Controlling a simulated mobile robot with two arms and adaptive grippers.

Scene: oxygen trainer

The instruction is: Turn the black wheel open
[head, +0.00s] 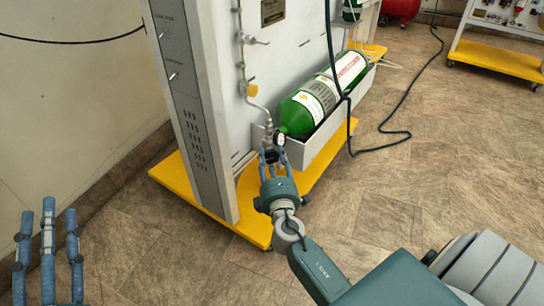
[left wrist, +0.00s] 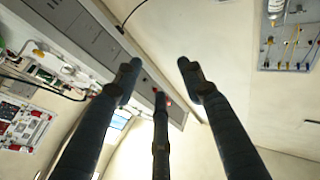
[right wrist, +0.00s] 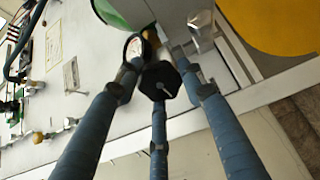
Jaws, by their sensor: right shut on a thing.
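The black wheel (right wrist: 160,82) is a small dark knob at the neck of the green cylinder (head: 306,102). It shows between the fingertips in the right wrist view; in the head view my gripper hides most of it. My right gripper (head: 271,156) is at the cylinder's valve end, with its fingers closed around the wheel; it also shows in the right wrist view (right wrist: 164,88). My left gripper (head: 47,232) is open and empty at the lower left of the head view, far from the wheel. Its spread fingers also show in the left wrist view (left wrist: 158,85).
The cylinder lies in a grey trough (head: 325,137) on the side of a tall grey panel cabinet (head: 190,95) with a yellow base (head: 246,206). A round gauge (right wrist: 134,48) sits beside the wheel. A black hose (head: 402,112) runs over the tiled floor. Floor to the right is mostly clear.

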